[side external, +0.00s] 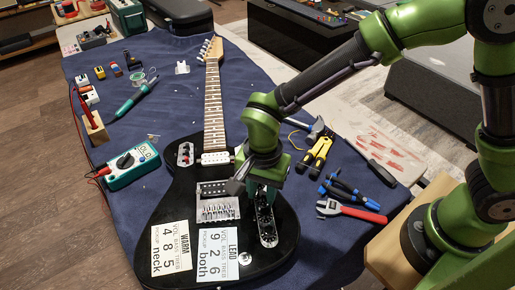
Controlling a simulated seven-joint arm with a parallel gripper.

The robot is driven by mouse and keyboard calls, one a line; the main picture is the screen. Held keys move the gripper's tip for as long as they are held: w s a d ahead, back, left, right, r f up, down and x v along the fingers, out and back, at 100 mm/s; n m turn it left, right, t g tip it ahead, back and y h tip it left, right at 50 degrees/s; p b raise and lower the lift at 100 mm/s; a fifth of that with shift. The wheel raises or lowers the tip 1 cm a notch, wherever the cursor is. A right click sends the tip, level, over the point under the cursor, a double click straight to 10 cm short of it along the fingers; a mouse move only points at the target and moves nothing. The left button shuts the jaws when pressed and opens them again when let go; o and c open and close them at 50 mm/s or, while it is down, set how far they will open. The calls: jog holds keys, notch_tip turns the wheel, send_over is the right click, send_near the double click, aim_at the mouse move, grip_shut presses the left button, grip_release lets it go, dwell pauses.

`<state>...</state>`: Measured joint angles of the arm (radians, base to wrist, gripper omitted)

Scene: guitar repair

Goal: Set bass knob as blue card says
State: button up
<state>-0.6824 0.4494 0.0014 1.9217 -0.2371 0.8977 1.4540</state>
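A black guitar (190,210) lies on a blue cloth with its neck pointing away. A silver control plate (269,240) with small dark knobs sits right of the bridge; its far end is partly hidden by my gripper (258,192). My gripper points down over the plate's far end. Its fingertips are too small and covered to tell contact or opening. Two cards lie on the guitar's body, both white in this view. The WARM card (171,247) reads 4, 8, 5, neck. The LEAD card (217,252) reads 9, 2, 6, both. The middle number is under BASS.
A teal multimeter (132,166) lies left of the guitar. Part of the blue cloth (270,85) beside the neck is clear.

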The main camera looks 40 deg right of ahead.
jog(key=shift+c, duration=0.5)
jog(key=c, duration=0.4)
jog(key=n, duration=0.5)
jog(key=shift+n, duration=0.4)
jog(key=n, duration=0.6)
jog(key=o, duration=0.5)
